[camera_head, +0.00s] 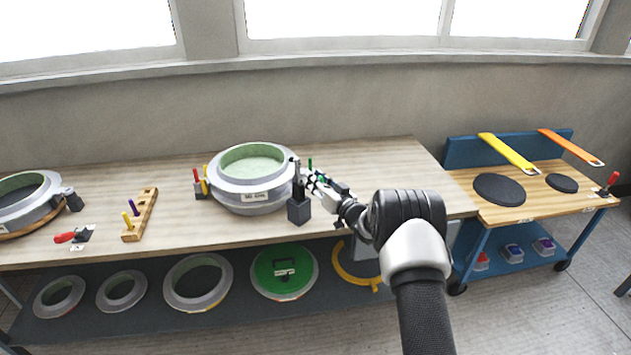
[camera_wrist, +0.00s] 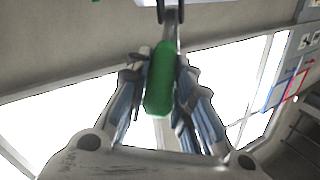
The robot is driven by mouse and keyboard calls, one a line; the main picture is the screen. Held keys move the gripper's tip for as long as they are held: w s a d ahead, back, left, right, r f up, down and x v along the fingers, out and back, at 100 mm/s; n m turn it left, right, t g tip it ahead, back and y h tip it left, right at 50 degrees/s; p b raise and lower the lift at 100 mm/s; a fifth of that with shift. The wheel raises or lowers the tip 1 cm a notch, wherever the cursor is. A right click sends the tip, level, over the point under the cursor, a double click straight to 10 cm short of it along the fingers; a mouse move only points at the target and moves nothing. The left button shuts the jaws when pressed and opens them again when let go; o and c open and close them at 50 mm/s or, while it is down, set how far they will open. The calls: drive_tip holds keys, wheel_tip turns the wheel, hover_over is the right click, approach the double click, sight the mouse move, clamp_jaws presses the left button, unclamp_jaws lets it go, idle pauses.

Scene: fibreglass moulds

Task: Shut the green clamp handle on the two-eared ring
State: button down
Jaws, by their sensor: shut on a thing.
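The green clamp handle (camera_wrist: 160,80) fills the middle of the wrist view, between the two fingers of my gripper (camera_wrist: 160,97), which is shut on it. A metal lever (camera_wrist: 171,30) runs from the handle to the top of that view. In the head view my gripper (camera_head: 316,180) is at the right side of a grey ring mould (camera_head: 252,199) with a pale green inside and a white label. A small upright green piece (camera_head: 310,163) shows just behind the gripper. The ring's ears and the clamp's base are too small or hidden to make out.
A dark block with upright black parts (camera_head: 299,210) stands close in front of my gripper. Red and yellow handles (camera_head: 199,182) stand at the ring's left. A wooden peg rack (camera_head: 140,214), a red-handled clamp (camera_head: 72,236) and another ring (camera_head: 28,205) lie further left. The bench's right end (camera_head: 425,185) is clear.

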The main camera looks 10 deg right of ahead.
drive_tip(key=shift+r, duration=0.1)
drive_tip(key=shift+w+a+r+g+h+p, duration=0.15)
drive_tip(key=shift+r+g+p, duration=0.2)
drive_tip(key=shift+p, duration=0.25)
drive_tip(key=shift+w+a+r+g+h+p, duration=0.15)
drive_tip(key=shift+r+g+p, duration=0.15)
drive_tip(key=shift+p, duration=0.3)
drive_tip(key=shift+w+a+r+n+g+p, duration=0.1)
drive_tip(key=shift+r+n+g+p, duration=0.2)
drive_tip(key=shift+p, duration=0.4)
drive_tip(key=g+h+p, duration=0.1)
drive_tip(key=p, duration=0.3)
drive_tip(key=shift+w+a+r, duration=0.35)
drive_tip(key=shift+w+r, duration=0.05)
drive_tip(key=shift+w+a+g+h+p, duration=0.1)
drive_tip(key=shift+w+g+h+p, duration=0.2)
drive_tip(key=shift+g+p, duration=0.5)
drive_tip(key=shift+f, duration=0.1)
drive_tip(key=c, duration=1.4)
unclamp_jaws()
drive_tip(key=shift+t, duration=0.25)
